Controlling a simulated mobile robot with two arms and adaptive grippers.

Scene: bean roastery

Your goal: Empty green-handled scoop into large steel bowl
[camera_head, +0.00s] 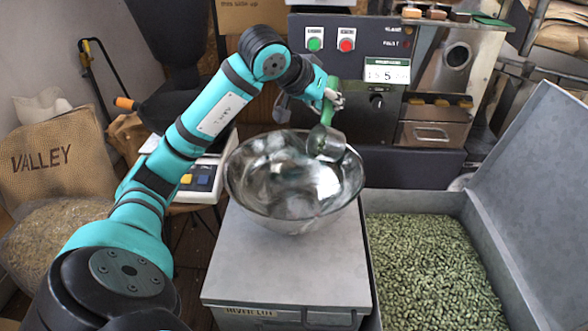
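The large steel bowl (250,195) stands on a grey lidded bin. My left gripper (333,100) is shut on the green handle of the scoop (326,143). The green handle (328,112) points up, and the metal cup hangs tilted over the right rear part of the bowl. What is in the cup cannot be told from here. The bowl's inside shows shiny metal with reflections; I cannot make out clear beans in it. My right gripper does not show.
The grey bin (270,272) under the bowl has a flat top. To its right an open bin holds green beans (430,265), its lid (545,180) raised. A roasting machine (375,125) stands behind. A scale (203,175) and a burlap sack (60,155) are at left.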

